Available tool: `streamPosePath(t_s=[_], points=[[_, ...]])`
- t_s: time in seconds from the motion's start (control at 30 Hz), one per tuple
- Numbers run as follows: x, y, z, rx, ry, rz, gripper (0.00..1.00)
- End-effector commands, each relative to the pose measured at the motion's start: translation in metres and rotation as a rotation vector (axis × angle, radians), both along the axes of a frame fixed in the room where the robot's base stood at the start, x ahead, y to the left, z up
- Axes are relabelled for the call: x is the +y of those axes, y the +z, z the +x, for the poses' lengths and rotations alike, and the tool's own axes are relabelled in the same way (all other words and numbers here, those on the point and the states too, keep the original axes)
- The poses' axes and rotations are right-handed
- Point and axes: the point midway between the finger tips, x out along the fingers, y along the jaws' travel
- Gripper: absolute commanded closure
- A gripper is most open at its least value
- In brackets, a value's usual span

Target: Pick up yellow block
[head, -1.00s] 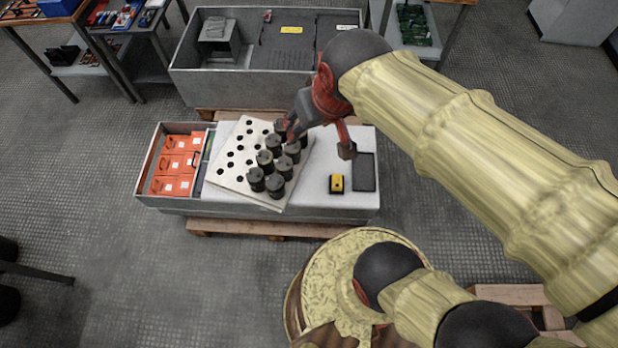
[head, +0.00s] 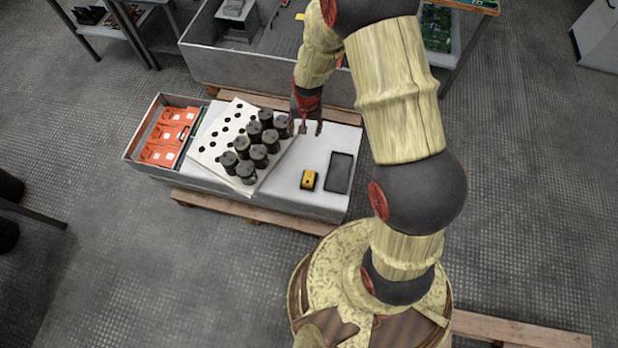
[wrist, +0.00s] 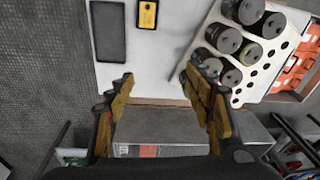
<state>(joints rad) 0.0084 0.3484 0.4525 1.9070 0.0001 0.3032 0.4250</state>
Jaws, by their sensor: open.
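The yellow block (head: 308,180) is small, with a dark top mark and dark edges. It sits on the white bench top, just left of a dark rectangular tray (head: 339,172). It also shows at the top of the wrist view (wrist: 147,14). My gripper (head: 305,130) is above the far part of the bench, beyond the block and apart from it. In the wrist view its two fingers (wrist: 158,95) are spread wide with nothing between them.
Several dark cylinders (head: 243,146) stand on a white board with holes (head: 205,148), left of the block. An open bin with orange parts (head: 165,135) is at the bench's left end. A grey crate (head: 215,65) stands behind. Bench top around the block is clear.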

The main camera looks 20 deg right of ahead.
Motion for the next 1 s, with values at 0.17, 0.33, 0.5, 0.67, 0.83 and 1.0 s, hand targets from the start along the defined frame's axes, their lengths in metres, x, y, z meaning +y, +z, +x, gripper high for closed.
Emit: streamPosePath(t_s=[0.17,0.33,0.5,0.67,0.83,1.0], points=[[-0.001,-0.091,-0.014,0.066,-0.065,0.007,0.47],[-0.001,-0.158,-0.035,0.105,-0.117,0.01,0.47],[-0.001,-0.196,-0.051,0.126,-0.147,0.011,0.47],[-0.001,-0.213,-0.056,0.131,-0.156,0.011,0.47],[-0.001,-0.232,-0.055,0.132,-0.156,0.011,0.47],[0.001,-0.243,-0.053,0.131,-0.155,0.011,0.47]])
